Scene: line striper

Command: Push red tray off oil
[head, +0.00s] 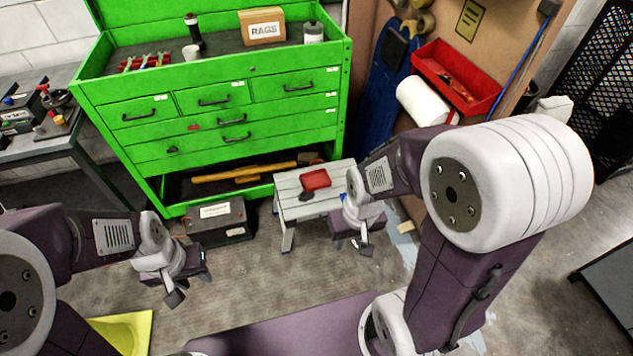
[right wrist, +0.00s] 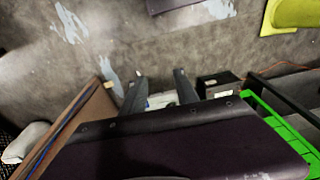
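A small red tray (head: 316,180) lies on the pale slatted top of a low stool (head: 291,197) in the head view. A dark patch (head: 306,196), which looks like oil, shows at the tray's near left edge; I cannot tell how far it runs under the tray. My right gripper (head: 353,246) points down just right of and in front of the stool, apart from the tray. In the right wrist view its two fingers (right wrist: 158,92) are spread, with part of the pale stool between and behind them. My left gripper (head: 189,277) is open and empty over the floor at left.
A green tool chest (head: 235,120) stands behind the stool, with a black case (head: 216,220) on the floor to the left. A brown panel at right carries a red bin (head: 456,77) and a white roll (head: 422,100). The floor in front is mostly clear.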

